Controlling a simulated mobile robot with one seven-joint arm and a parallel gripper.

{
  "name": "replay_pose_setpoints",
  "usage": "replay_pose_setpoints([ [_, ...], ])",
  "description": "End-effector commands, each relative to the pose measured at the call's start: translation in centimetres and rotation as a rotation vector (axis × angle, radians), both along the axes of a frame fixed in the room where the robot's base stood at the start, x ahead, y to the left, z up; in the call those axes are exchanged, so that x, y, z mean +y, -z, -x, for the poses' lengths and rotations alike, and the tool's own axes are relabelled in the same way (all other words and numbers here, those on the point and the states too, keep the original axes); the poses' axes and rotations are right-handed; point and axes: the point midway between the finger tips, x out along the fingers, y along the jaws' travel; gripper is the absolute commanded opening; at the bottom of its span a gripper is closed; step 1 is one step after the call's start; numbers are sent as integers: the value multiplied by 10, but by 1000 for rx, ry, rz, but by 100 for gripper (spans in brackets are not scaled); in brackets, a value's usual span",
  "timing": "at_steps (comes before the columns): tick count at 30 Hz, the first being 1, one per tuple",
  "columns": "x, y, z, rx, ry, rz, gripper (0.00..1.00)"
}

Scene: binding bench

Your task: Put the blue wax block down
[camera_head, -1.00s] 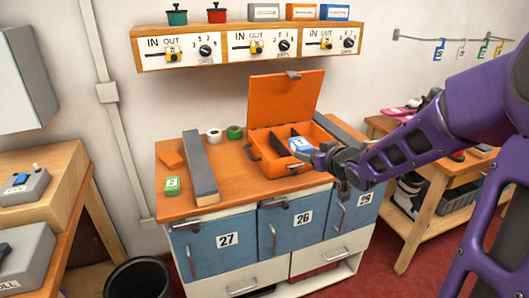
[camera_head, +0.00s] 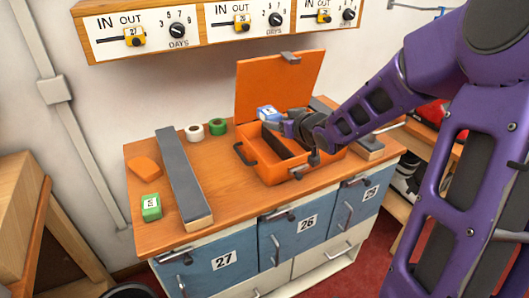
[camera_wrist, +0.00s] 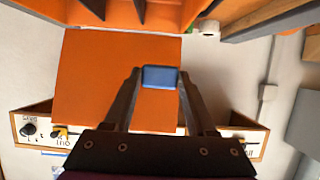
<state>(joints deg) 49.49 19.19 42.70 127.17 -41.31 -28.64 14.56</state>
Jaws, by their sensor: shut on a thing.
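The blue wax block (camera_head: 267,113), with a white label on top, is held in my gripper (camera_head: 277,122). In the wrist view the blue block (camera_wrist: 160,77) sits between the two fingertips (camera_wrist: 160,84), which are shut on it. In the head view the block appears over the back left part of the open orange case (camera_head: 283,178), in front of its raised lid (camera_head: 275,85). It looks clear of the case floor; its exact height is hard to tell. My gripper and arm hide the right part of the case.
A long grey-topped bar (camera_head: 180,170) lies left of the case. An orange block (camera_head: 144,168), a green block (camera_head: 151,207), a white roll (camera_head: 194,132) and a green roll (camera_head: 217,126) are on the bench (camera_head: 235,210).

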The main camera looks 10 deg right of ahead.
Motion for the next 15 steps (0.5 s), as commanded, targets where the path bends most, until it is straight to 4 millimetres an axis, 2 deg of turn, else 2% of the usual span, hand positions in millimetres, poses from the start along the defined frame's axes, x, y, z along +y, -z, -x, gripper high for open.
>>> replay_pose_setpoints([
  [1, 0, 16, 0, 3, 0, -4, 0],
  [6, 1, 47, 0, 3, -1, -3, 0],
  [15, 0, 74, 0, 3, 1, -2, 0],
])
